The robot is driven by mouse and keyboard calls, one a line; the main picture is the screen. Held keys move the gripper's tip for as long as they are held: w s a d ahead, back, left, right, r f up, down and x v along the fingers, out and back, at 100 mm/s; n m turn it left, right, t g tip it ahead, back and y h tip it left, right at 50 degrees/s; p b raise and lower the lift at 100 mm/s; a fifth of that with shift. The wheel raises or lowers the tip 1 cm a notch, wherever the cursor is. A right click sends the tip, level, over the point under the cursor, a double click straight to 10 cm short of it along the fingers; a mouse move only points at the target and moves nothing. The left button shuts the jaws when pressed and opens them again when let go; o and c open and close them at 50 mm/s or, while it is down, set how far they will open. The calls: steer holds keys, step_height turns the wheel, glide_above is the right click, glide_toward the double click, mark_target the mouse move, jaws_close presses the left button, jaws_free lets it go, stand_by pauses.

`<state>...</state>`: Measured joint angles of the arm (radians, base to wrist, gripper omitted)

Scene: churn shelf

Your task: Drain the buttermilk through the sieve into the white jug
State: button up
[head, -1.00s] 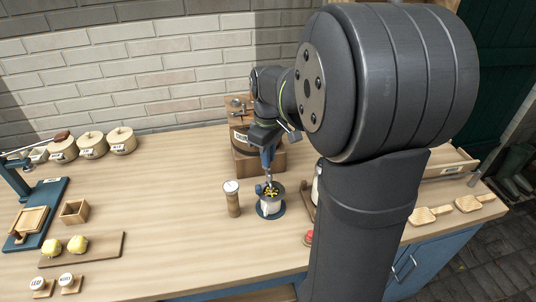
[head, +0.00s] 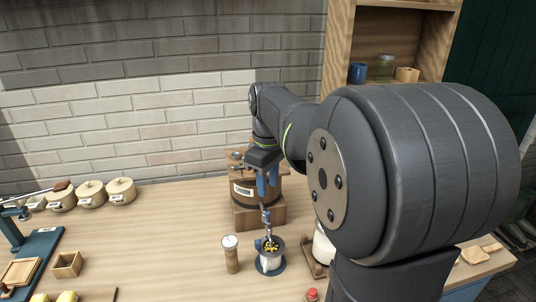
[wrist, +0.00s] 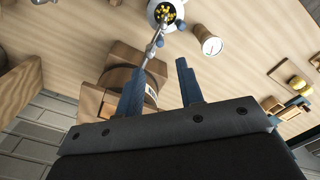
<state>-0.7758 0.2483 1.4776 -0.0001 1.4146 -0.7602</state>
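The white jug (head: 270,264) stands on a round blue base on the table, in front of the churn (head: 243,190). The sieve (head: 270,245) sits at the jug's mouth with yellow grains in it; the grains also show in the wrist view (wrist: 165,13). A grey rod (wrist: 152,48) rises from the jug toward my gripper; I cannot tell whether it is the sieve's handle. Liquid is not visible.
A wooden cylinder with a white dial top (head: 231,254) stands just left of the jug. A red-topped item (head: 311,295) is near the front. Lidded pots (head: 91,194) and a wooden box (head: 67,263) are at left. My arm hides the right side.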

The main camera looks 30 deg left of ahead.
step_height(320, 180, up, 8)
steer(key=r, duration=0.1)
glide_above(268, 212)
steer(key=shift+f, duration=0.25)
stand_by(0.3)
step_height(268, 212, down, 18)
steer(key=shift+r, duration=0.25)
stand_by(0.3)
